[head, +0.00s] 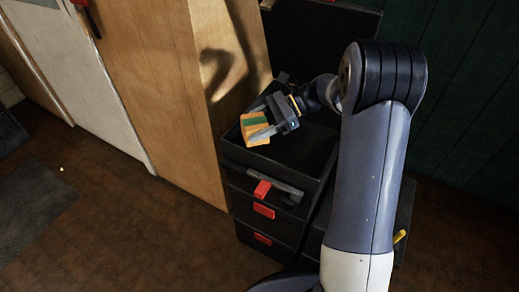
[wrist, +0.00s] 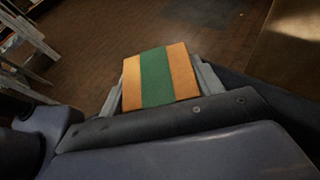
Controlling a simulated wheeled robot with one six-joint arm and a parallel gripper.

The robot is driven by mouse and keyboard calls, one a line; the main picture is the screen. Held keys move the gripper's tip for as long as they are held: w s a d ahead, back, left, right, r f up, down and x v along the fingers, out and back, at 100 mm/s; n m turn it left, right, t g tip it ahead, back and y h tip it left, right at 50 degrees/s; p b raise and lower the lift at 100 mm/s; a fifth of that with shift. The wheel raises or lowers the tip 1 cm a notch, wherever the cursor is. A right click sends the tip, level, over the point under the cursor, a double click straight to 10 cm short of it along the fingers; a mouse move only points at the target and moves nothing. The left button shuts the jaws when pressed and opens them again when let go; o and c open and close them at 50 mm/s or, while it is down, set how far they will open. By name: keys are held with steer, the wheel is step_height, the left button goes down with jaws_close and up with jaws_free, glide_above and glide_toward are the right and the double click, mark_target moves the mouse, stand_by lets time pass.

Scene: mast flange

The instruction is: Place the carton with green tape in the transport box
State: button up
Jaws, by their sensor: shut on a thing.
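The carton with green tape (head: 255,128) is an orange-brown block with a green band across it. In the head view it is between the fingers of my gripper (head: 262,127), above the top of a dark drawer unit. In the wrist view the carton (wrist: 160,78) sits between the two grey fingers of my gripper (wrist: 161,90), with its green stripe running along the middle. My gripper is shut on it. I cannot tell for sure which container is the transport box; an open-topped dark box (head: 300,155) lies under and beside the carton.
The dark drawer unit has red handles (head: 263,210). A tall wooden cabinet (head: 165,90) stands close on the left of it. A dark green wall (head: 470,90) is behind. Brown floor (head: 120,220) is open at the lower left, with a grey mat (head: 30,205).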

steer(key=shift+w+d, duration=0.55)
steer(key=shift+w, duration=0.25)
step_height(320, 180, down, 11)
steer(key=b, duration=0.3)
steer(key=shift+s+a, duration=0.1)
steer(key=shift+f, duration=0.35)
steer(key=shift+w+r, duration=0.1)
steer(key=shift+w, duration=0.1)
